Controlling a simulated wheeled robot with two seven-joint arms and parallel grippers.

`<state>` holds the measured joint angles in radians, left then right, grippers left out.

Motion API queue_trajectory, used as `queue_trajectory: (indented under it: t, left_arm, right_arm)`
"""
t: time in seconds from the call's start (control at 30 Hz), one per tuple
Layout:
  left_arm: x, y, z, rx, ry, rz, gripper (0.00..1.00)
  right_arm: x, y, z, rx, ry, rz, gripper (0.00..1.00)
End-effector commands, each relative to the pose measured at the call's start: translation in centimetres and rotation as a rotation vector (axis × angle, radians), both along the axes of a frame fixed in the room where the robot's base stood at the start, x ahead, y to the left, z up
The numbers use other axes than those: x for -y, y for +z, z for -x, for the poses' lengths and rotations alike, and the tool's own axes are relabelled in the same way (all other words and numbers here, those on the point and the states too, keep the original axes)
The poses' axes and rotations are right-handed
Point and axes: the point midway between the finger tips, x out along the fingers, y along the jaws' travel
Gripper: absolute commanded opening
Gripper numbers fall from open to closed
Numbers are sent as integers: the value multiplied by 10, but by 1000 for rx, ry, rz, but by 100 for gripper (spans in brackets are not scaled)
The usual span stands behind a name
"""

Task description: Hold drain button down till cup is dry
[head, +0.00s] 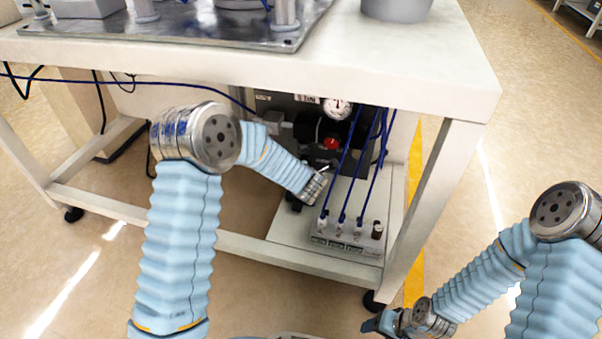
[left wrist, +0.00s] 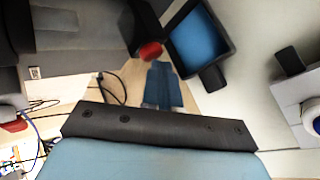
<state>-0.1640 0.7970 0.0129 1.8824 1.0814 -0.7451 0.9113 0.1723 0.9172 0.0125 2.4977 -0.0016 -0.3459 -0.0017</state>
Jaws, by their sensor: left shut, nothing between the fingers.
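A red round button (head: 331,143) shows on the dark air unit (head: 305,130) under the table, below a round white gauge. In the left wrist view a red round part (left wrist: 150,52) sits beside a dark square housing with a blue inside (left wrist: 200,42). My left gripper (head: 323,170) reaches under the table top to the unit. It is shut and empty, close below the red button; I cannot tell whether it touches anything. The cup and any water in it cannot be made out. My right gripper (head: 376,323) hangs low outside the table, its fingers too small to judge.
A valve block (head: 345,243) with several blue tubes stands on the lower shelf (head: 285,248), right of my left wrist. The table top (head: 400,65) overhangs the unit, and a table leg (head: 440,200) stands to the right. The floor at right is mostly clear.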

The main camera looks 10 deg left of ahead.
Motion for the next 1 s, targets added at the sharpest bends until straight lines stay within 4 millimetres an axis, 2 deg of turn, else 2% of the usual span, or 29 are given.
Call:
queue_trajectory:
  t: [0.33,0.7,1.0]
  left_arm:
    - [0,-1,16,1,-1,-1,0]
    - [-1,0,19,0,0,0,0]
    - [-1,-2,47,0,-1,1,0]
  right_arm:
    - [0,-8,0,0,0,0,67]
    - [0,-9,0,0,0,0,67]
    - [0,-21,0,0,0,0,67]
